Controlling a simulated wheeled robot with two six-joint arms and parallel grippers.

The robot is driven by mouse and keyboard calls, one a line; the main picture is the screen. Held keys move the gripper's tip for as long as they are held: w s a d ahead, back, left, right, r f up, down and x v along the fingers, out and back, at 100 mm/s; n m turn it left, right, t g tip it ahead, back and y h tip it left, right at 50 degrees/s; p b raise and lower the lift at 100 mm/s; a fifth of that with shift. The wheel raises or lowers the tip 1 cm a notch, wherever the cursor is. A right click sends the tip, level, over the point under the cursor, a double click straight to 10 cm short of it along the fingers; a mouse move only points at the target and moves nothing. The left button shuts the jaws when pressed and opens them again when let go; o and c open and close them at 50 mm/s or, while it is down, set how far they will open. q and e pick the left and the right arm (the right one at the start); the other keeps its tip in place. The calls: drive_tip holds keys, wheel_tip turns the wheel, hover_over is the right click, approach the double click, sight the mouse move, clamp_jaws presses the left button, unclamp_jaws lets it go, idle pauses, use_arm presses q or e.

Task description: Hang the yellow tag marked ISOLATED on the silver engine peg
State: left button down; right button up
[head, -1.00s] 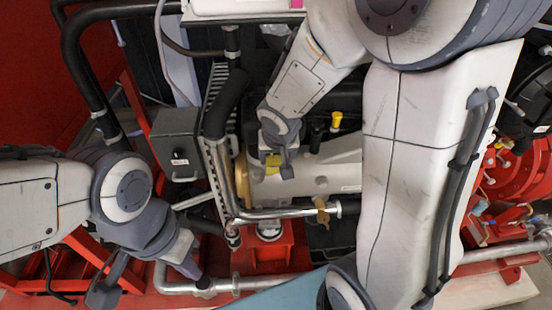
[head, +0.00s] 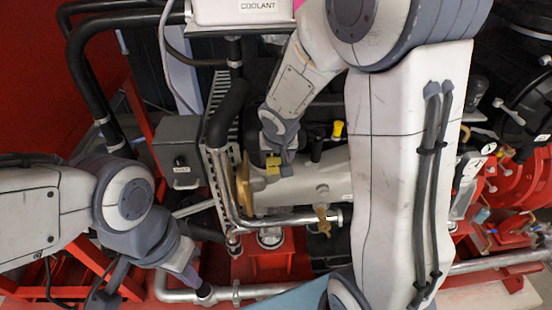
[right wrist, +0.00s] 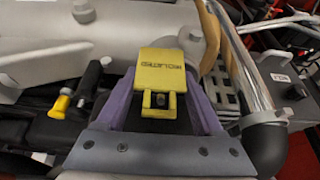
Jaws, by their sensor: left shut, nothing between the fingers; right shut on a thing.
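The yellow tag (right wrist: 160,72) with the word ISOLATED is held between the purple fingers of my right gripper (right wrist: 160,110). The tag has a tab with a dark hole at its near end. In the head view the tag (head: 272,166) shows as a small yellow patch at my right gripper (head: 280,160), over the pale engine body. A short silver peg (head: 322,192) stands on the engine, right of and below the tag, apart from it. It appears to be the stub at the top left of the right wrist view (right wrist: 84,10). My left gripper (head: 190,274) is shut and empty near the lower silver pipe.
A grey box (head: 178,150) and black hose (head: 230,108) are left of my right gripper. The white coolant tank (head: 240,12) is above.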

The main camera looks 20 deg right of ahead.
idle(0.3)
drive_tip(key=o, duration=1.3)
drive_tip(key=shift+o, duration=0.2)
drive_tip(key=v, duration=1)
drive_tip(key=s+a+f+n+g+b, duration=0.1)
drive_tip(key=s+a+f+n+b, duration=0.2)
drive_tip(key=s, duration=0.4)
drive_tip(key=s+a+f+n+g+y+b, duration=0.1)
drive_tip(key=s+a+f+n+g+b, duration=0.1)
drive_tip(key=s+a+f+n, duration=0.2)
drive_tip(key=s+a+f+n+g+y+b, duration=0.1)
drive_tip(key=s+a+f+n+b, duration=0.2)
drive_tip(key=s, duration=0.7)
drive_tip(key=a+f, duration=0.2)
drive_tip(key=a, duration=0.1)
drive_tip(key=shift+s+a+n+g+b, duration=0.3)
drive_tip(key=shift+s, duration=0.05)
